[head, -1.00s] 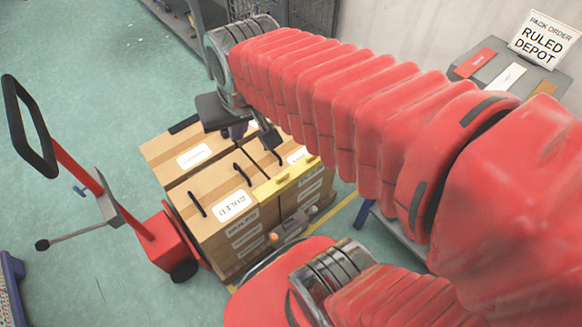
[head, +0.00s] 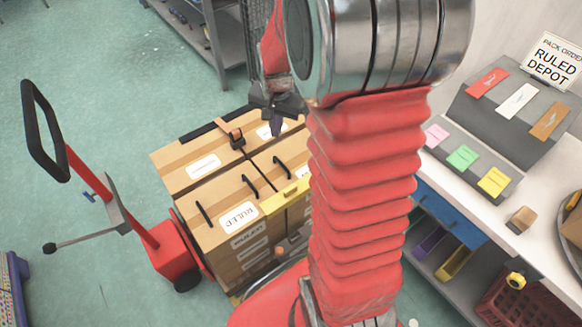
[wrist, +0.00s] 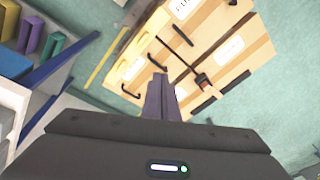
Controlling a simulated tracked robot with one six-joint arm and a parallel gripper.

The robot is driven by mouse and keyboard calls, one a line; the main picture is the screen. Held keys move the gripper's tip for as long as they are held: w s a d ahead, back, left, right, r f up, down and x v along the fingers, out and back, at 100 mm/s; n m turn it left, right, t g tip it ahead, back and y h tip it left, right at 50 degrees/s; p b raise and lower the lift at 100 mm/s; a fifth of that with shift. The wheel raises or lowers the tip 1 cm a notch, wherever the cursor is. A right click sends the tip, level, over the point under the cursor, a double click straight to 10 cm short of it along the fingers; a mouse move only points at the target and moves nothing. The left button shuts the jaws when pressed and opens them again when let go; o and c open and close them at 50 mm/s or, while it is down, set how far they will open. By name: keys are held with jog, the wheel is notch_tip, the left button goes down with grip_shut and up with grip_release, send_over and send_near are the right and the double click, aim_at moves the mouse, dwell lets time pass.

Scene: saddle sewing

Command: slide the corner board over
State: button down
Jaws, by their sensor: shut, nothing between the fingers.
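The yellow corner board (head: 287,194) lies along the near right top edge of the stacked cartons (head: 205,195), partly hidden behind my arm in the head view. In the wrist view the yellow corner board (wrist: 133,52) runs along the cartons' left edge. My gripper (head: 276,128) hangs above the back of the stack, apart from the yellow board. Its dark fingers are together and empty in the wrist view (wrist: 160,85). A dark strap with an orange-brown buckle (head: 236,137) lies over the cartons' far side.
A red hand truck (head: 165,240) stands left of the stack. At right, a bench (head: 485,215) holds coloured cards and a "RULED DEPOT" sign (head: 550,60), with bins below. A grey shelf (head: 215,40) stands behind. Green floor at left is mostly clear.

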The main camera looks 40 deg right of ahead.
jog(key=w+d+f+m+g, duration=0.1)
jog(key=d+f+m, duration=0.3)
jog(key=d+f, duration=0.5)
jog(key=m+g, duration=0.1)
jog(key=m, duration=0.2)
send_over(299, 188)
jog(key=d, duration=0.4)
notch_tip(299, 188, down, 14)
jog(key=shift+w+d+r+y, duration=0.1)
jog(key=shift+d+r+y, duration=0.1)
jog(key=shift+y, duration=0.2)
notch_tip(299, 188, down, 10)
jog(key=shift+f, duration=0.2)
jog(key=a, duration=0.3)
jog(key=shift+a+r, duration=0.2)
jog(key=shift+a, duration=0.35)
